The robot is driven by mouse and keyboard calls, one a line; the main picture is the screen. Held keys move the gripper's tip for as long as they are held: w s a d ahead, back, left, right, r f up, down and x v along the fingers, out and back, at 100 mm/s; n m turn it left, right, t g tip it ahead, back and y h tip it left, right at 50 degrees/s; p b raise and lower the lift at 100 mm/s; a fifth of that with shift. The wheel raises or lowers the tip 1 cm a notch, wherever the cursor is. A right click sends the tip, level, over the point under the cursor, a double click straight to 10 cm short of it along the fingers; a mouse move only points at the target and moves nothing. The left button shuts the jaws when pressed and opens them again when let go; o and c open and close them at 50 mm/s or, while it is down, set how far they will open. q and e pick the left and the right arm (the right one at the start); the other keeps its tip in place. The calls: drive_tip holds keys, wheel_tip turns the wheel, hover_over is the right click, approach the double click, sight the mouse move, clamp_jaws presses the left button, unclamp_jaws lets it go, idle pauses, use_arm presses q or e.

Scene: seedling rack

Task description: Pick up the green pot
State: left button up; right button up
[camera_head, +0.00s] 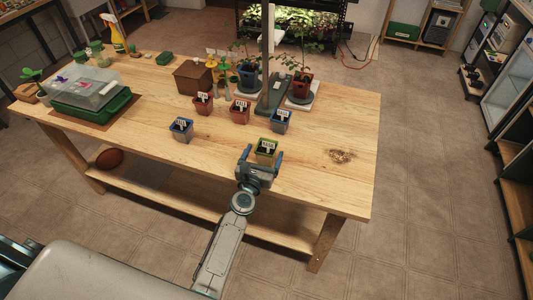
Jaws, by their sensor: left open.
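The green pot (266,157) is a small olive-green pot with dark soil and a white label, standing near the front edge of the wooden table. My left gripper (261,156) is open, with one blue finger on each side of the pot. I cannot tell whether the fingers touch it. The gripper's body hides the pot's lower part. My right gripper is not in view.
Two blue pots (181,129) (280,121) and two red pots (203,104) (240,111) with labels stand behind and to the sides. Spilled soil (341,156) lies to the right. A clear-lidded green tray (92,102) is at the left. The table's front right is mostly clear.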

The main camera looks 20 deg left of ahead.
sight(269, 140)
use_arm(q)
drive_tip(key=w, duration=0.5)
drive_tip(key=shift+f, duration=0.15)
drive_tip(key=shift+s, duration=0.1)
drive_tip(key=shift+c, duration=1.3)
drive_tip(key=c, duration=0.9)
